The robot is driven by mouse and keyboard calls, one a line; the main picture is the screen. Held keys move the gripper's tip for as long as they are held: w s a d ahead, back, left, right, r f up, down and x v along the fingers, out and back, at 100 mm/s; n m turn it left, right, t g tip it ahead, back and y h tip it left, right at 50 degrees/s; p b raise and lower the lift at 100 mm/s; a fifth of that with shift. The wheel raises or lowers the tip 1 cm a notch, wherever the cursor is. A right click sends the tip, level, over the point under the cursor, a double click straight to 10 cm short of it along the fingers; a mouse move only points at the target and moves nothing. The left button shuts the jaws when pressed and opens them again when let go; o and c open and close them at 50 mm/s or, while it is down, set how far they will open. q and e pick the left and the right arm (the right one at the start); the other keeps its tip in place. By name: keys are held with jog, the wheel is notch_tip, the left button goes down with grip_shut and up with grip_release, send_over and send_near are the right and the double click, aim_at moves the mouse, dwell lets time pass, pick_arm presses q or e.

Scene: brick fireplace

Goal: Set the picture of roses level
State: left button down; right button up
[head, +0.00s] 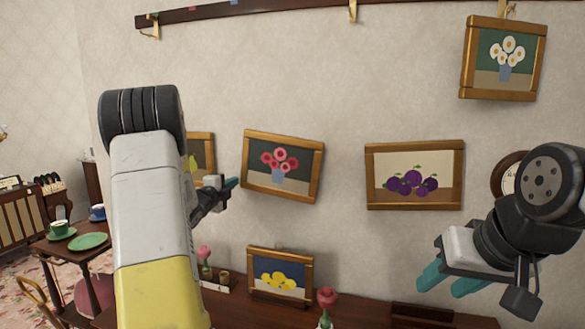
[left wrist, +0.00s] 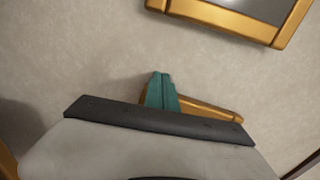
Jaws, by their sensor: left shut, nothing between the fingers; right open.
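The picture of roses (head: 284,178) hangs on the wall in the middle of the head view, red-pink flowers in a blue vase in a gold-brown frame. It is tilted, its right side lower than its left. My left gripper (head: 232,184) is shut and empty, its teal tips just left of the frame's lower left side; I cannot tell whether they touch it. In the left wrist view its closed fingers (left wrist: 161,90) overlap a gold frame piece, and another gold frame corner (left wrist: 230,20) shows at the top. My right gripper (head: 448,282) is open and empty at the lower right.
A plum picture (head: 415,200) hangs right of the roses, a daisy picture (head: 499,94) at upper right. Another picture (head: 204,150) is partly hidden behind my left arm. A lemon picture (head: 280,290) stands on the shelf (head: 370,312) below, near pink flowers (head: 327,298).

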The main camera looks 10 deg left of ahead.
pick_arm(q)
jog(key=shift+d, duration=1.25)
dwell(0.8)
jog(key=shift+a, duration=1.1)
jog(key=s, duration=0.8)
jog(key=shift+a, duration=0.3)
jog(key=s+d+r+n+g+y, duration=0.3)
jog(key=s+d+r+n+g, duration=0.2)
jog(key=s+d+n, duration=0.5)
jog(key=s+d+f+n+g+h, duration=0.1)
jog(key=s+d+f+n+g, duration=0.1)
jog(key=s+d, duration=0.5)
jog(key=s+d+f+n+g+h, duration=0.2)
jog(key=s+d+n+g, duration=0.2)
jog(key=s, duration=1.1)
jog(key=d+n, duration=0.2)
jog(key=d, duration=0.2)
jog(key=shift+d+f+g+h, duration=0.2)
jog(key=shift+f+g+h, duration=0.1)
jog(key=shift+f+g, duration=0.1)
